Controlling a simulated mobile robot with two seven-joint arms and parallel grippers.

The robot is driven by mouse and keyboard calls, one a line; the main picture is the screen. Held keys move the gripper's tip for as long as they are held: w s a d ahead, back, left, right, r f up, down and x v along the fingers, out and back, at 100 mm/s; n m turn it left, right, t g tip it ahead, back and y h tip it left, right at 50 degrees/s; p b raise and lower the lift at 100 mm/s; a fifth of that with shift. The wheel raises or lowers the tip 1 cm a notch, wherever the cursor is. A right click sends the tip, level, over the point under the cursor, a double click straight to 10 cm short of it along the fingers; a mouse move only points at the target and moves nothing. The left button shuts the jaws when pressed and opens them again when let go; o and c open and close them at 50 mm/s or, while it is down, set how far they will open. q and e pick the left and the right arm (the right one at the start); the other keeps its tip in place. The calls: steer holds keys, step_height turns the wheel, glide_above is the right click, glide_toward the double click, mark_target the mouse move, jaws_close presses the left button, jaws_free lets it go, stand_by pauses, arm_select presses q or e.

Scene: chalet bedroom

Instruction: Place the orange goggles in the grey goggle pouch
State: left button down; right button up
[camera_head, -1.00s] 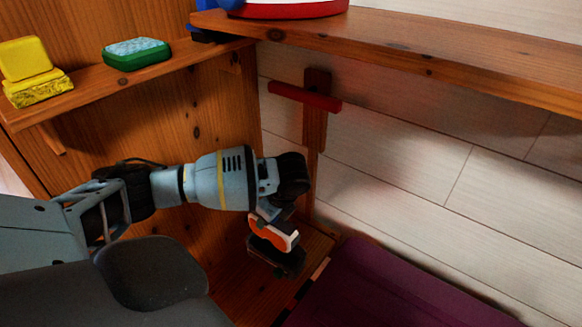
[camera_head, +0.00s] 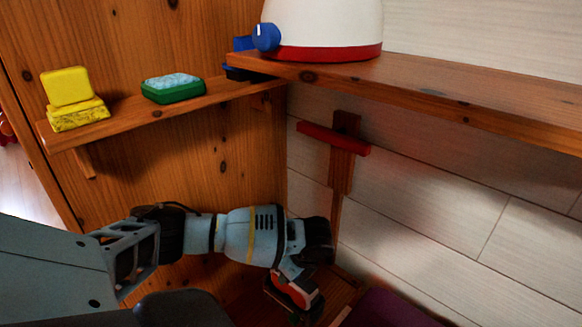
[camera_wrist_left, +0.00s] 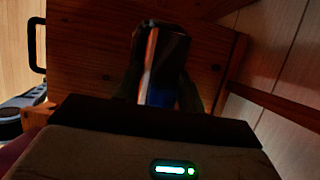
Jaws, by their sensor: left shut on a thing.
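My left gripper (camera_head: 296,298) hangs low beside the wooden wall and is shut on the orange goggles (camera_head: 307,296). Only a small orange and white part of them shows in the head view, between the dark fingers. In the left wrist view the goggles (camera_wrist_left: 151,55) stand between the fingers as a dark, shiny shape with an orange and white edge and a blue patch below. I cannot make out the grey goggle pouch in either view. My right gripper is not in view.
A small wooden shelf (camera_head: 150,119) holds a yellow item (camera_head: 68,88) and a green box (camera_head: 173,88). A higher shelf (camera_head: 430,92) carries a white and red object (camera_head: 322,30). A black handle (camera_wrist_left: 38,45) shows in the wrist view.

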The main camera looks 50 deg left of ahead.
arm_select(q)
step_height(320, 180, down, 4)
steer(key=shift+r+b, duration=0.2)
steer(key=shift+b, duration=0.2)
steer(key=c, duration=0.9)
jaws_free()
steer(key=shift+o, duration=0.2)
steer(key=p+v, duration=0.2)
steer(key=v, duration=0.9)
steer(key=shift+p, duration=0.3)
steer(key=shift+d+r, duration=0.15)
steer(key=shift+r, duration=0.45)
